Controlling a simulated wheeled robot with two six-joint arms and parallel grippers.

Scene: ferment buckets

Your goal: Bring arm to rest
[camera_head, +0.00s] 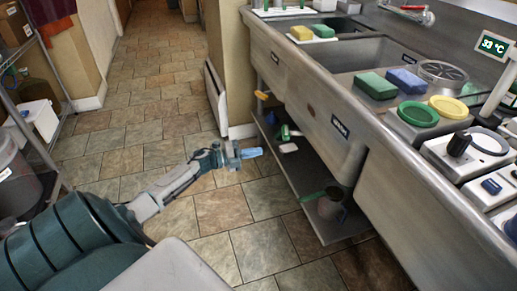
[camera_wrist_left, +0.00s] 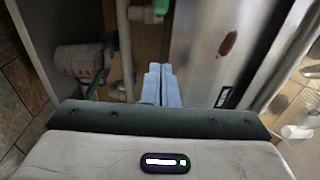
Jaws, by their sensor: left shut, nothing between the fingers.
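My left arm comes in from the lower left in the head view and stretches out over the tiled floor. Its gripper (camera_head: 252,153) has light blue fingers pointing right, toward the steel sink unit (camera_head: 300,75). In the left wrist view the two fingers of the gripper (camera_wrist_left: 161,72) lie side by side, shut, with nothing between them. The gripper is in free air and appears apart from the sink unit and its lower shelf. My right gripper is not in view.
The lower shelf (camera_head: 306,190) under the sink holds a dark jug (camera_head: 331,205). Sponges, a green lid (camera_head: 418,114) and a yellow lid (camera_head: 448,107) lie on the counter. A wire rack stands at the left with a grey bin (camera_head: 15,170). The tiled floor between is clear.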

